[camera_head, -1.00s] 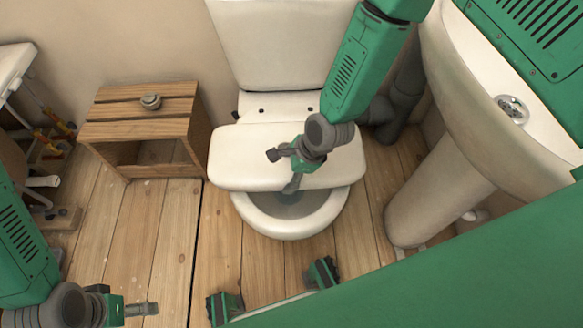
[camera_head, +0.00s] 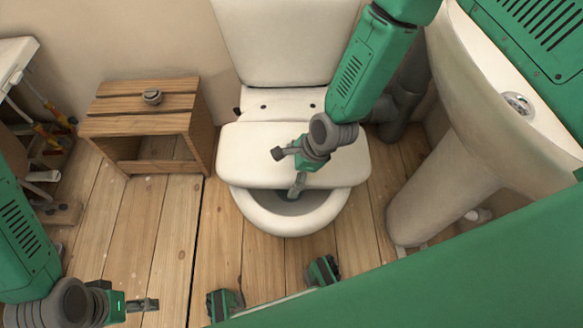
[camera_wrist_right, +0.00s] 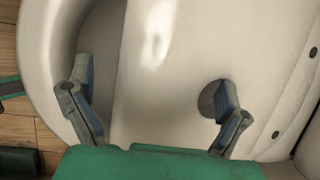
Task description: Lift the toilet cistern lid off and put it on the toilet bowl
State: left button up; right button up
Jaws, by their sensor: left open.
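The white cistern lid (camera_head: 245,150) lies flat across the rear part of the toilet bowl (camera_head: 290,222), leaving the front opening uncovered. In the right wrist view the lid (camera_wrist_right: 160,60) has a round hole near one finger. The white cistern (camera_head: 285,45) stands behind, against the wall. My right gripper (camera_head: 288,170) is over the lid with its fingers spread; the right wrist view shows the gripper (camera_wrist_right: 145,90) open, one finger by the lid's front edge, the other by the hole. Whether the fingers touch the lid is unclear. My left gripper (camera_head: 138,304) is open and empty, low at the left.
A wooden stool (camera_head: 145,124) at the left carries a small round grey part (camera_head: 152,97). A white basin on a pedestal (camera_head: 440,195) stands close on the right. Wooden floor is clear between stool and bowl.

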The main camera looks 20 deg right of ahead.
jog(key=shift+s, duration=0.15)
jog(key=shift+r, duration=0.35)
jog(key=v, duration=1.1)
jog(key=shift+d, duration=0.3)
